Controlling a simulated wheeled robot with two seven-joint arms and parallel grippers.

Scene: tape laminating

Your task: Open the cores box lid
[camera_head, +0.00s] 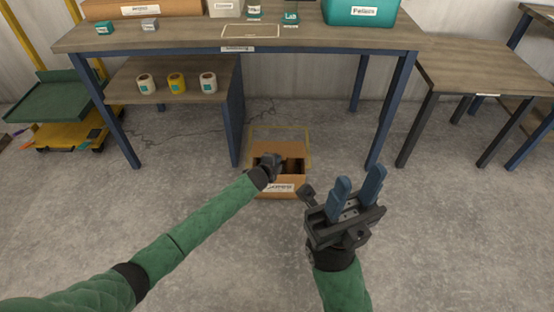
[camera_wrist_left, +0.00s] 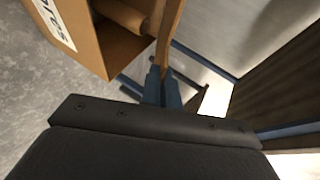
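The cardboard cores box (camera_head: 278,190) stands on the floor below the table, its label facing me. Its top shows a dark opening, and a brown panel, which looks like the raised lid (camera_head: 279,149), stands at its back. My left gripper (camera_head: 272,163) is at the box top and hides part of the opening. In the left wrist view, the box (camera_wrist_left: 75,25) shows a cardboard tube (camera_wrist_left: 125,15) inside. The left fingers (camera_wrist_left: 163,85) are close together at the edge of a thin cardboard panel (camera_wrist_left: 168,30), apparently gripping it. My right gripper (camera_head: 358,185) is open and empty, right of the box.
A table (camera_head: 180,40) with blue legs stands over and behind the box. Its lower shelf (camera_head: 125,90) holds several rolls. A yellow outline (camera_head: 308,133) marks the floor behind the box. Another table (camera_head: 480,65) is at right, a green-topped cart (camera_head: 65,100) at left.

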